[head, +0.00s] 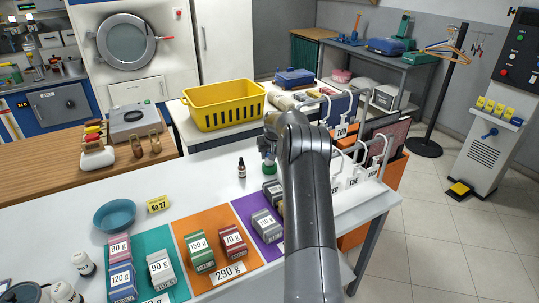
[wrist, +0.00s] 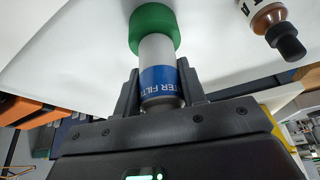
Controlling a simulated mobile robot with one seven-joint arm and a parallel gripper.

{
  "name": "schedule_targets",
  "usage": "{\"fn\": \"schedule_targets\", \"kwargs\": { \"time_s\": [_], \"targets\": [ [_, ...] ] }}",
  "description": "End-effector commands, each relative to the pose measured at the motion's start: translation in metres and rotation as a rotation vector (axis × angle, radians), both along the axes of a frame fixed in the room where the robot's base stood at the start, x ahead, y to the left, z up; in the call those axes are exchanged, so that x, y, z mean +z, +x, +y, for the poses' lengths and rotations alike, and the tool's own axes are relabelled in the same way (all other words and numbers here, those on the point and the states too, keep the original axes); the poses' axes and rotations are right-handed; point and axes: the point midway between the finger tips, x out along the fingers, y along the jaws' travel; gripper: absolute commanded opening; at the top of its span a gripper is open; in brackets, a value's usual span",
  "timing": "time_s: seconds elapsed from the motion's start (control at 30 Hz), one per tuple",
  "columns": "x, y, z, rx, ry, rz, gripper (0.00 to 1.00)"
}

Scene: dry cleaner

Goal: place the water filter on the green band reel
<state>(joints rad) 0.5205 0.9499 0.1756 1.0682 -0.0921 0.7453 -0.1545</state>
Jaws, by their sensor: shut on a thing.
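The water filter (wrist: 158,80), a pale cylinder with a blue label, is between the two fingers of my gripper (wrist: 157,73) in the wrist view. My gripper is shut on it. The green band reel (wrist: 153,28) is a round green thing, wider than the filter, at the filter's far end. The filter's end overlaps it in the picture; I cannot tell whether they touch. In the head view the green reel (head: 269,168) shows on the white counter just left of my arm, with a pale bit of the filter above it. My arm hides most of the gripper there.
A brown dropper bottle (head: 242,168) stands on the counter left of the reel. A yellow basket (head: 224,107) is behind. Labelled weight boxes (head: 198,250) stand on coloured mats in front. White hooks and day tags (head: 350,180) line the right edge.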

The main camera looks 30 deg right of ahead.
Motion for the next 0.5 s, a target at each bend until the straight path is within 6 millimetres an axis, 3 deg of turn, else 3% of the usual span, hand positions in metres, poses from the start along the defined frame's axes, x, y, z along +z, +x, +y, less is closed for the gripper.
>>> {"fn": "schedule_targets", "kwargs": {
  "time_s": [0.07,0.1,0.33,0.5],
  "targets": [
    [-0.0024,-0.0001,0.0,0.0,0.0,0.001,0.13],
    [-0.0028,-0.0001,0.0,0.0,0.0,0.001,0.39],
    [-0.0025,-0.0001,0.0001,0.0,0.0,0.001,0.58],
    [-0.0025,-0.0002,0.0,0.0,0.0,0.001,0.59]
  ]
}}
